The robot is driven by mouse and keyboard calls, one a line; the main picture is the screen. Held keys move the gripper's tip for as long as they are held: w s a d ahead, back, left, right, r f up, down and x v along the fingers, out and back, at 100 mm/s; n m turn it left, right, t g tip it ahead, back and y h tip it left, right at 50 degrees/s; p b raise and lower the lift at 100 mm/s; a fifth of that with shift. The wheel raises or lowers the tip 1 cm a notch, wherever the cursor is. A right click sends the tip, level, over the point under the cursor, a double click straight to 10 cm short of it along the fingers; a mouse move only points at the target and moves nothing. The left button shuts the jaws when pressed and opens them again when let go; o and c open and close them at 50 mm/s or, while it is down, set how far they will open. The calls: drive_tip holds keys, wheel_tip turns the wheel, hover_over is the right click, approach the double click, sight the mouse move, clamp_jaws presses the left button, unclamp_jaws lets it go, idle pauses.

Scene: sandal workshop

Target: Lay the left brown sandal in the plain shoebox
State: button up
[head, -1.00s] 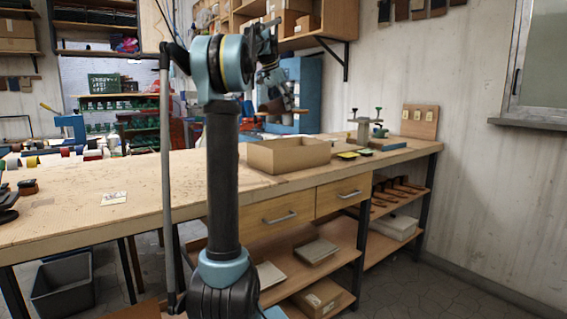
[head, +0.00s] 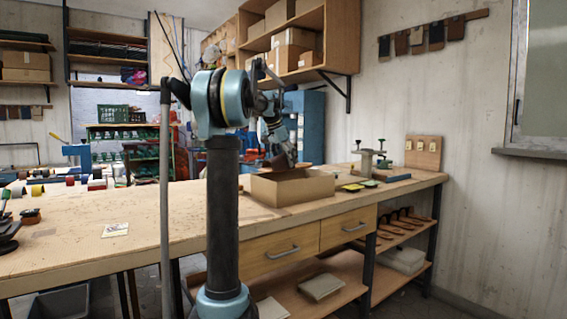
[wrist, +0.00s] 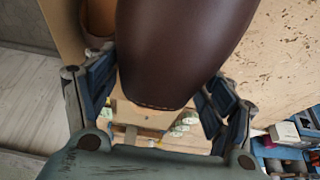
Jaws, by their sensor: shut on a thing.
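The brown sandal (wrist: 185,45) fills the upper middle of the wrist view, its dark smooth surface between the two blue-grey fingers. My gripper (wrist: 160,92) is shut on it. In the head view my gripper (head: 279,145) is over the open shoebox (head: 305,189) on the bench, with the sandal (head: 281,164) tilted below it at about the rim's height. I cannot tell whether the sandal touches the box. In the wrist view, a brown rounded thing (wrist: 97,45) shows beside the sandal, mostly hidden; I cannot tell what it is.
The wooden bench (head: 160,230) has clear room left of the box. Right of it lie yellow-and-black pads (head: 353,187) and a small press (head: 372,162). A card (head: 115,230) lies at the left. Shelves below hold several brown shoe shapes (head: 405,220).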

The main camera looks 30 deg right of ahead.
drive_tip(key=shift+f, duration=0.55)
drive_tip(key=o, duration=1.3)
drive_tip(key=shift+r, duration=0.1)
drive_tip(key=shift+r, duration=0.25)
drive_tip(key=v, duration=1.2)
drive_tip(key=shift+r, duration=0.3)
